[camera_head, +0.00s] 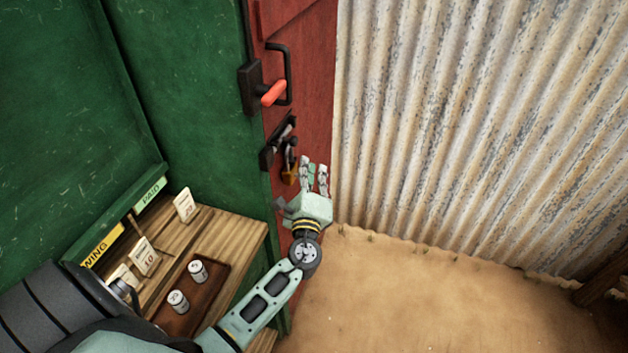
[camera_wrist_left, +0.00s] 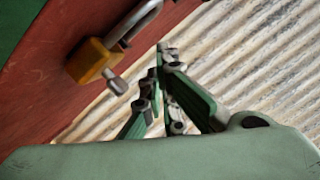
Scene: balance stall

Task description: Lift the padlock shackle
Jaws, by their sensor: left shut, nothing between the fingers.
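The padlock has a brass body (camera_head: 289,176) and hangs on the dark hasp of the red door in the head view. In the left wrist view the brass body (camera_wrist_left: 95,60) is at upper left, with its grey metal shackle (camera_wrist_left: 147,14) running up to the top edge. A small grey metal piece (camera_wrist_left: 115,83) sticks out below the body. My left gripper (camera_head: 314,168) is just right of the padlock in the head view, apart from it. Its fingers (camera_wrist_left: 166,52) come together, shut and empty, to the right of the padlock. My right gripper is not in view.
The red door (camera_head: 305,60) carries a black handle with an orange grip (camera_head: 272,93) above the hasp. A corrugated wall (camera_head: 470,130) stands right; sandy ground below is clear.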

